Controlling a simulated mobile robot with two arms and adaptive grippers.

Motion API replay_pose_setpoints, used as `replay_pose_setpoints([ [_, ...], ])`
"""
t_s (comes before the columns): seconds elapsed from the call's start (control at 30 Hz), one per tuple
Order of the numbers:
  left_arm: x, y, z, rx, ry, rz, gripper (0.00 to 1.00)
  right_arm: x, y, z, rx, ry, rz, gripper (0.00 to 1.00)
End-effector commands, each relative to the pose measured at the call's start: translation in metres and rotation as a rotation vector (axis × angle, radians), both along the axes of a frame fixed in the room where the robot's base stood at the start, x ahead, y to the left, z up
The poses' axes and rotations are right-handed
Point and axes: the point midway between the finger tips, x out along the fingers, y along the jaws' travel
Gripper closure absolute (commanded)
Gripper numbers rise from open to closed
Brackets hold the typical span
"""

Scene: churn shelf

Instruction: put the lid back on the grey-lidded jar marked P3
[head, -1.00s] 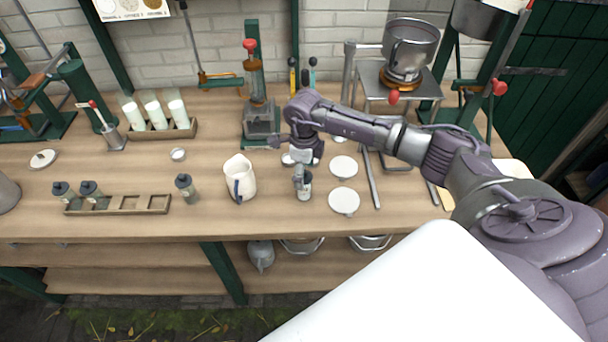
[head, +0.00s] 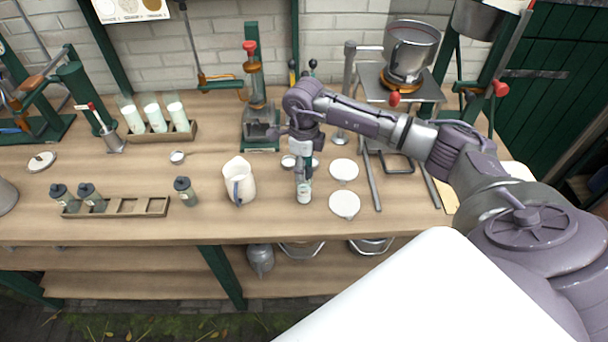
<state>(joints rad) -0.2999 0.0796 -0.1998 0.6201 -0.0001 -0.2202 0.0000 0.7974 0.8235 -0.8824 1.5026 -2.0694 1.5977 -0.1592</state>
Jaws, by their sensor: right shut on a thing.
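My right gripper (head: 304,173) points down at the small jar (head: 304,196) in the middle of the bench. It is shut on what looks like the jar's lid, mostly hidden between the fingers. The fingers are right at the jar's top; I cannot tell whether the lid is seated or just above it. The jar stands upright with a pale label, and its marking is too small to read. A similar dark-topped jar (head: 185,191) stands further left. My left gripper is out of view.
A white jug (head: 239,182) stands left of the jar. A wooden rack (head: 127,207) with two jars is at left. A press (head: 258,122) stands behind.

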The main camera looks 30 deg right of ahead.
Motion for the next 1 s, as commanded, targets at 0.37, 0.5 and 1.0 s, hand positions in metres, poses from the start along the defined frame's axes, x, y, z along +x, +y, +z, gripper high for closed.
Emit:
replay_pose_setpoints([
  [0.37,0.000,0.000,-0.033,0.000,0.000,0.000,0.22,-0.073,-0.012,0.051,-0.005,-0.002,0.002,0.68],
  [0.5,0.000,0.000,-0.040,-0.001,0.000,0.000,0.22,-0.097,-0.015,0.066,-0.004,0.000,0.001,0.68],
  [1.0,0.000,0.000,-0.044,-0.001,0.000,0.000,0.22,-0.116,-0.017,0.081,0.001,0.000,0.000,0.68],
])
